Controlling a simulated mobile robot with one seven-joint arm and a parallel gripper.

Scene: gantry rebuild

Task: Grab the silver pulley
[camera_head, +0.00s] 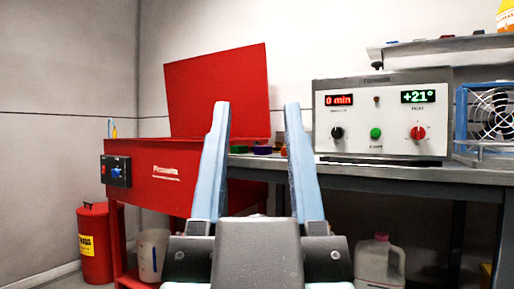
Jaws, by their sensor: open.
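I see no silver pulley in the head view. My gripper (257,110) is in the lower middle of the picture, pointing away from me, with its two pale blue fingers spread apart. The fingers overlap the right side of the red cabinet and the left part of the bench in the picture.
A red parts washer (165,180) with a raised lid (218,92) stands left. A grey workbench (400,172) on the right holds a control box (380,115) and a blue-framed fan (490,115). Small coloured items (262,150) lie on it. A red can (95,240), white bucket (152,255) and jug (379,262) stand low.

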